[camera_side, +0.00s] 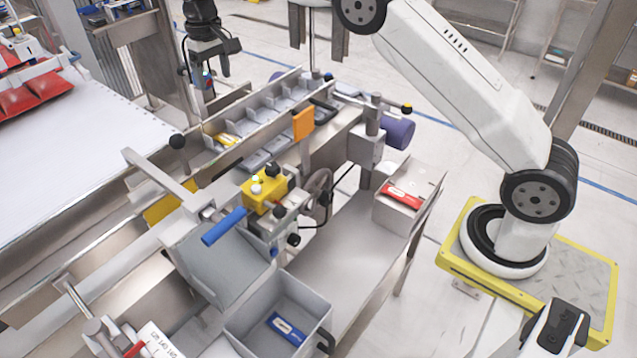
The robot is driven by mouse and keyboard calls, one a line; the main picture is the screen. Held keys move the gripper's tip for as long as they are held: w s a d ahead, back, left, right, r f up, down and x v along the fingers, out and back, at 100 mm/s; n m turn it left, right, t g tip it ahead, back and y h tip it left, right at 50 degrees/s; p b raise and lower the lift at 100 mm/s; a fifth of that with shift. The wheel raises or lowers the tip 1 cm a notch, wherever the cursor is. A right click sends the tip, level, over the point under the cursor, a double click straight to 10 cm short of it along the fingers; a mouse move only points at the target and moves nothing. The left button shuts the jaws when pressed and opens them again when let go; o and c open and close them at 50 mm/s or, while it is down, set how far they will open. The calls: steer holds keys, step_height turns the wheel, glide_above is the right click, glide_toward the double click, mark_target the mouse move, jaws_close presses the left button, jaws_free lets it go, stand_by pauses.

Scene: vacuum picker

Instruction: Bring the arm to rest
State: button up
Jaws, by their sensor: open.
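My gripper (209,62) is the dark one at the top left of the side view. It hangs pointing down, with its two fingers apart and nothing seen between them. The link between my gripper and the white arm is cut off by the top edge of the view.
A yellow packet (228,140) lies in the tray. A yellow valve block (266,190) and an orange plate (303,124) stand up mid-station.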

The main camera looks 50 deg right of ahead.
stand_by(0.4)
steer(key=s+d+f+m+g, duration=0.1)
steer(key=s+d+f+m, duration=0.15)
steer(key=s, duration=0.95)
steer(key=s+d+f+m+g, duration=0.1)
steer(key=s+d+m, duration=0.25)
steer(key=s, duration=0.85)
steer(key=s+a+f+n+t, duration=0.2)
steer(key=s+f+n+t, duration=0.2)
steer(key=s, duration=0.5)
steer(key=shift+a+f+n+t, duration=0.3)
steer(key=shift+f+n, duration=0.7)
steer(key=shift+f, duration=0.3)
